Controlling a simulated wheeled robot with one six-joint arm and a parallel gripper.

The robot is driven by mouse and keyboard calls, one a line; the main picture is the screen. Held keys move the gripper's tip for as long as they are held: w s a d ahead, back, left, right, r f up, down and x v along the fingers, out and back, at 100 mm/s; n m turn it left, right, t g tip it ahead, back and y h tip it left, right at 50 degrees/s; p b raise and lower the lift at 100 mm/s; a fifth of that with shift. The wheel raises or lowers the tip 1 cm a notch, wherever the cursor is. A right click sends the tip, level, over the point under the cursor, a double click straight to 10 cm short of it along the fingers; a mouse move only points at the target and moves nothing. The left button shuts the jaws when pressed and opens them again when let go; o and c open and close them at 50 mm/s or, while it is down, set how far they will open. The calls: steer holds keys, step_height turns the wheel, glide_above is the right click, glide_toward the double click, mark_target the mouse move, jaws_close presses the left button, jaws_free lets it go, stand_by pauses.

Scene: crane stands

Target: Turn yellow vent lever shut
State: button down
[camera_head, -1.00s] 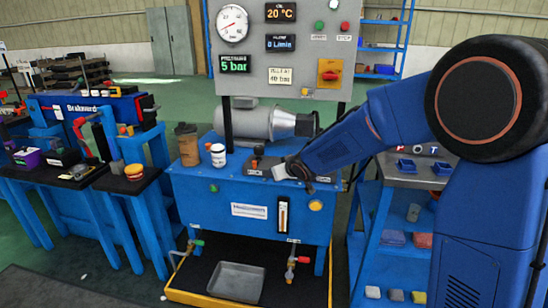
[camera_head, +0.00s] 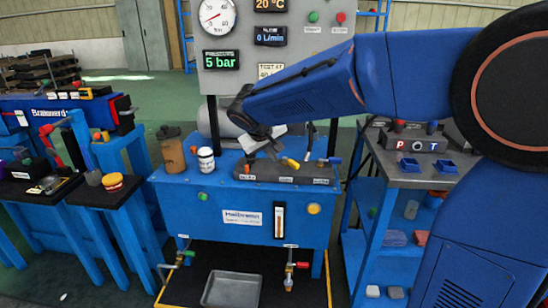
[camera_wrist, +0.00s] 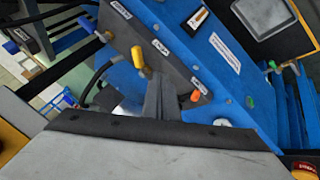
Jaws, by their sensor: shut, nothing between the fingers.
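The yellow vent lever (camera_head: 290,163) sticks up at an angle from the dark valve block (camera_head: 268,176) on the blue bench. In the wrist view the yellow lever (camera_wrist: 139,60) stands just beyond and left of my fingertips, apart from them. My gripper (camera_head: 274,152) is shut and empty, tilted down above the block, left of the yellow lever. In the wrist view its dark fingers (camera_wrist: 162,98) lie together, between the yellow lever and an orange lever (camera_wrist: 195,95). The lever's base and labels are too small to read surely.
A blue-handled lever (camera_head: 334,160) stands at the block's right end. A white jar (camera_head: 206,160) and a brown bottle (camera_head: 172,150) stand left of the block. The panel display (camera_head: 221,60) reads 5 bar. A shelf cart (camera_head: 400,178) stands at right.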

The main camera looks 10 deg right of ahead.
mark_target(290, 163)
steer(key=x, duration=0.9)
steer(key=shift+w+d+r, duration=0.1)
steer(key=shift+w+d, duration=0.05)
steer(key=shift+d, duration=0.35)
steer(key=shift+w+d, duration=0.2)
steer(key=shift+d, duration=0.35)
steer(key=shift+w+d, duration=0.3)
steer(key=shift+d, duration=0.45)
